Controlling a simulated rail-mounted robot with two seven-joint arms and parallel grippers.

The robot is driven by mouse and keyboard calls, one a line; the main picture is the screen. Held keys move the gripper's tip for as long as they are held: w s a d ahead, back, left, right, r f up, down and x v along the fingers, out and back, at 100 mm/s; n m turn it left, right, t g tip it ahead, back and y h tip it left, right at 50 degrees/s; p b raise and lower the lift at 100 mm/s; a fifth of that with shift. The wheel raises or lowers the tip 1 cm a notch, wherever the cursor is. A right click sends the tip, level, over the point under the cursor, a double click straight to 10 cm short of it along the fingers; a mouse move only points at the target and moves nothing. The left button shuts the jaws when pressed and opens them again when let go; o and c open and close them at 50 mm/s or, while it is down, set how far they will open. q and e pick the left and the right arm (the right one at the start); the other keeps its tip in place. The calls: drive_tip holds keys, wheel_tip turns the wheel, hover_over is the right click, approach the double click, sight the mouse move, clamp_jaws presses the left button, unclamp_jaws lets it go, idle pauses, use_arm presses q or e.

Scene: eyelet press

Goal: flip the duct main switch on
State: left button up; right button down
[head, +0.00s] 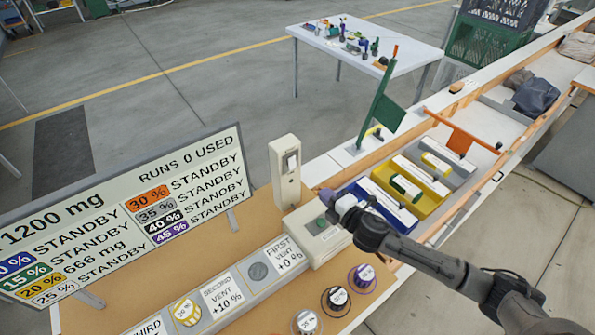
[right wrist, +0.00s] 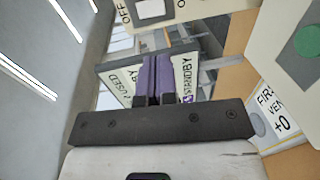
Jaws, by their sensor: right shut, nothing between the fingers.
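The duct main switch is most likely the pale upright box (head: 286,178) with a light rocker on its face, standing at the back edge of the bench. In the right wrist view its panel (right wrist: 178,12) fills the top, with OFF lettering beside a white rocker (right wrist: 150,9); the rocker's position is unclear. My right gripper (head: 327,196) is shut and empty, just right of the box and above the green-button unit. Its purple fingertips (right wrist: 153,62) are together, apart from the rocker as far as I can tell. My left gripper is not in view.
A status board (head: 120,215) reads RUNS 0 USED and STANDBY. A unit with a green button (head: 321,223) sits below my right gripper, beside the labelled vent duct (head: 222,296). Blue and yellow bins (head: 432,203) stand right; round weights (head: 336,298) lie in front.

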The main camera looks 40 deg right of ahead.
sight(293, 167)
drive_tip(key=w, duration=0.4)
drive_tip(key=w+f, duration=0.1)
drive_tip(key=w, duration=0.7)
drive_tip(key=shift+w+d+f+p, duration=0.25)
drive_tip(key=shift+w+d+p, duration=0.05)
drive_tip(key=shift+w+p, duration=0.05)
drive_tip(key=shift+w+f, duration=0.1)
drive_tip(key=shift+w, duration=0.45)
drive_tip(key=shift+f, duration=0.1)
drive_tip(key=shift+w+f+b, duration=0.2)
drive_tip(key=shift+b, duration=0.75)
drive_tip(key=shift+r+p, duration=0.2)
drive_tip(key=shift+p, duration=0.1)
